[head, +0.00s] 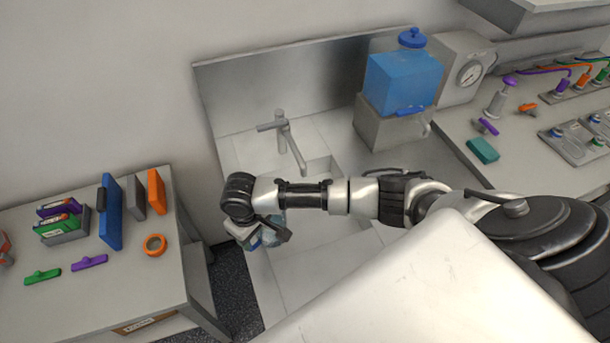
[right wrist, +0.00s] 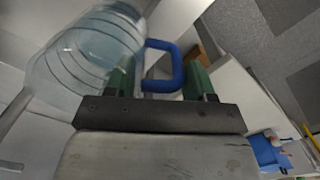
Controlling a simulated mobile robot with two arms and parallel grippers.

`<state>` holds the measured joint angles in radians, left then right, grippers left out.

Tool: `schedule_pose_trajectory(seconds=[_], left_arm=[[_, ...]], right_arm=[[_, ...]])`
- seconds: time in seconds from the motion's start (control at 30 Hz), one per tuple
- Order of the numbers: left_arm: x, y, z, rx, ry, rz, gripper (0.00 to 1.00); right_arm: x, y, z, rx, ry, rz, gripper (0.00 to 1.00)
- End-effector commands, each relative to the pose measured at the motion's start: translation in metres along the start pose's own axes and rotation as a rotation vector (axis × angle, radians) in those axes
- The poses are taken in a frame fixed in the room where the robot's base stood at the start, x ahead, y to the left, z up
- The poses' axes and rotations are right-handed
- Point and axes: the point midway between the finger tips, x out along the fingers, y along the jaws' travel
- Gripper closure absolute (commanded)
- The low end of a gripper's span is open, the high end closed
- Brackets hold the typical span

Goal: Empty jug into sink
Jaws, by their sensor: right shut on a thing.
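My right gripper (head: 264,236) is at the end of my right arm, over the front left part of the pale sink counter (head: 285,270). It is shut on the blue handle of a clear, ribbed jug (right wrist: 85,55). In the right wrist view the handle sits between the green fingers of the gripper (right wrist: 165,82). Little of the jug shows in the head view, behind the gripper and wrist. Its contents cannot be told. The sink basin (head: 318,168) is partly hidden by my arm. A grey tap (head: 284,140) stands at its back left. My left gripper is out of view.
A blue tank (head: 403,82) on a grey block stands right of the sink, beside a box with a gauge (head: 464,68). A left table (head: 110,285) holds binders and an orange tape roll (head: 154,245). A floor gap (head: 232,285) separates it from the sink counter.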

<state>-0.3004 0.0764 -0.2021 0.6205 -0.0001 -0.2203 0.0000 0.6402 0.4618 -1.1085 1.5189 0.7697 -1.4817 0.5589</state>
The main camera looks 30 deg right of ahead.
Motion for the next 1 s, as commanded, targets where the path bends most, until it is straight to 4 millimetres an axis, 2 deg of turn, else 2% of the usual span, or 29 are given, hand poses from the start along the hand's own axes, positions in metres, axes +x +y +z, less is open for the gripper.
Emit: schedule_pose_trajectory(seconds=[0.27,0.6,1.0], left_arm=[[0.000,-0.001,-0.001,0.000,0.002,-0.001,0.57],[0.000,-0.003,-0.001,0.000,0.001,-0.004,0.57],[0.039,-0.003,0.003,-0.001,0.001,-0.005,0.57]], right_arm=[[-0.001,0.004,0.000,0.001,0.001,-0.030,1.00],[-0.005,0.018,0.000,0.001,0.001,-0.180,1.00],[-0.004,0.041,-0.001,-0.001,0.001,-0.380,1.00]])
